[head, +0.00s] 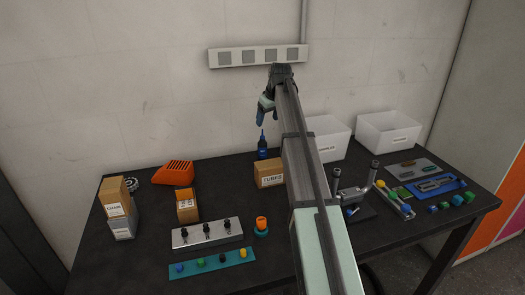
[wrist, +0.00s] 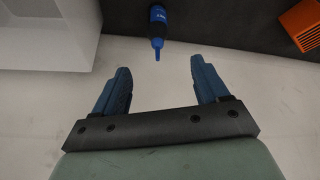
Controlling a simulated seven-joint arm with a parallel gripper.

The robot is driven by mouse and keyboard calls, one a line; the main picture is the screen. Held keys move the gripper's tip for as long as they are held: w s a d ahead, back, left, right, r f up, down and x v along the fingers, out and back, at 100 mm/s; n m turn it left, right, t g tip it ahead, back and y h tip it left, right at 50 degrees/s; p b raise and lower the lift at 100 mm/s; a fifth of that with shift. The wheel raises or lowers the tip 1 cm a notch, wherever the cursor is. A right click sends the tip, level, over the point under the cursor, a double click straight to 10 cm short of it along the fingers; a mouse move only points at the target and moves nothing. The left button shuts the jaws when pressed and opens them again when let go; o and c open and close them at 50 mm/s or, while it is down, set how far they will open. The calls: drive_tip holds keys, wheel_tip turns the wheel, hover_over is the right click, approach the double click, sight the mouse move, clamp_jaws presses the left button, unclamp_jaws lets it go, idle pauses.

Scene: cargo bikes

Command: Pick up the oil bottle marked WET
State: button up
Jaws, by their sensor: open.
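A blue bottle with a thin pointed nozzle (head: 262,152) stands upright on the dark table, behind the tubes box. It also shows in the wrist view (wrist: 157,24) at the top middle, its nozzle toward the gap between my fingers. Its label is too small to read. My gripper (head: 262,121) has blue fingers and hangs above the bottle, apart from it. In the wrist view my gripper (wrist: 157,82) is open and empty. An orange bottle (head: 261,226) stands at the table's front middle; its marking cannot be read.
A cardboard tubes box (head: 269,173) stands just in front of the blue bottle. White bins (head: 388,135) stand at the back right. An orange sloped holder (head: 175,174) is at left. My arm crosses the table's middle. Tools and trays (head: 435,186) lie at right.

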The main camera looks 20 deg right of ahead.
sight(263, 136)
drive_tip(key=shift+m, duration=0.8)
drive_tip(key=x, duration=1.4)
drive_tip(key=shift+w+d+r, duration=0.1)
drive_tip(key=shift+w+d, duration=0.15)
drive_tip(key=shift+c, duration=0.3)
clamp_jaws()
